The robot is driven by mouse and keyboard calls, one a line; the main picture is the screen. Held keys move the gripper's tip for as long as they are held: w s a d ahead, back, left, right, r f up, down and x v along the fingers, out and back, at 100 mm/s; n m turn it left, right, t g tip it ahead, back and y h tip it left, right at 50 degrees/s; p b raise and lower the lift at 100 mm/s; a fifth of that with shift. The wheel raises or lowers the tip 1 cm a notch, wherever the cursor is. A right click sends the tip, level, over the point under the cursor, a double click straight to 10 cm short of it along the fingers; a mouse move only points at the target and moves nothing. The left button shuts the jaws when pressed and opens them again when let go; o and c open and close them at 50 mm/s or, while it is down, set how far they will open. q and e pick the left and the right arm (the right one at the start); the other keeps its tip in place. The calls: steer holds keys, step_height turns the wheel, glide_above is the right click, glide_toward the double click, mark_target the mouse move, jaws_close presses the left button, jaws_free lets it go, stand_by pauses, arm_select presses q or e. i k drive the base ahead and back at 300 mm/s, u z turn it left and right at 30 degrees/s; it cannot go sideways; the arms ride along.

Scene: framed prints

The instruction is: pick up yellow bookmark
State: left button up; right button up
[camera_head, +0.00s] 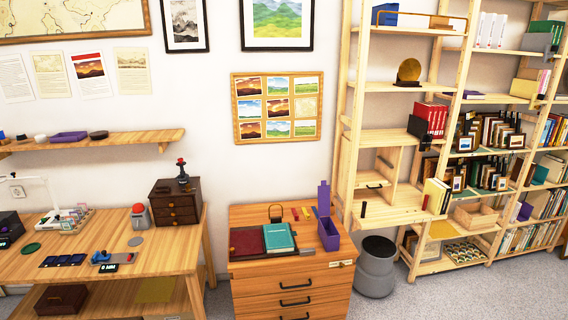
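Several small thin colored strips lie in a row at the back of the wooden drawer cabinet's top. Neither of my grippers is in view.
On the drawer cabinet (290,289), a teal book (279,237) on a dark red one lies in front of the strips. An open purple box (329,236) stands at right. A desk (160,245) is left, a grey bin (375,270) and shelves right. Grey floor shows in front.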

mark_target(306, 211)
steer(key=z, duration=0.15)
steer(key=i, duration=1.05)
steer(key=z, duration=0.15)
